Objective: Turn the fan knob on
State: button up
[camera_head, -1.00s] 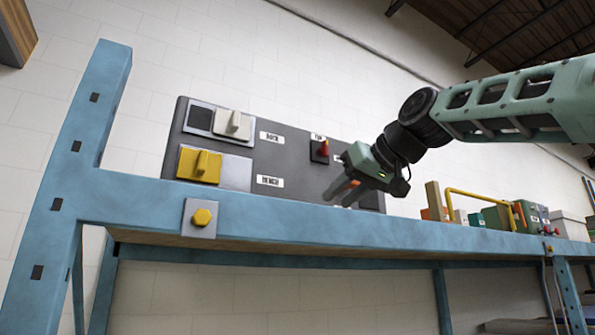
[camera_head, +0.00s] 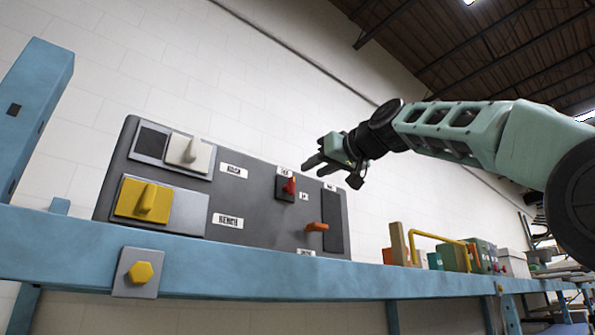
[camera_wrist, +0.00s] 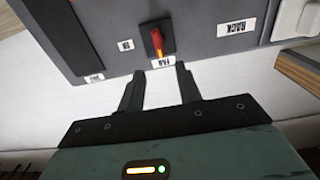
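The fan knob (camera_head: 289,187) is a red knob on a small dark plate on the grey panel, with a small label above it. In the wrist view, the red knob (camera_wrist: 157,40) has an upside-down FAN label (camera_wrist: 162,62) and an orange-yellow tip pointing toward that label. My gripper (camera_head: 310,163) is above and slightly right of the knob in the head view. In the wrist view, my gripper (camera_wrist: 158,82) is open and empty. Its two fingers are apart on either side of the knob's line, with no contact visible.
The grey panel (camera_head: 255,215) also carries a white switch (camera_head: 190,152), a yellow switch (camera_head: 145,200) and an orange lever (camera_head: 316,227). A blue shelf beam (camera_head: 230,273) runs below it. Boxes and a yellow handle (camera_head: 440,238) stand to the right. A wooden edge (camera_wrist: 300,62) shows in the wrist view.

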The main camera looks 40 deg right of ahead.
aim_at(294, 180)
jog(key=w+p, duration=0.2)
jog(key=w, duration=0.5)
jog(key=shift+w+a+p, duration=0.15)
jog(key=shift+w+p, duration=0.15)
grip_shut()
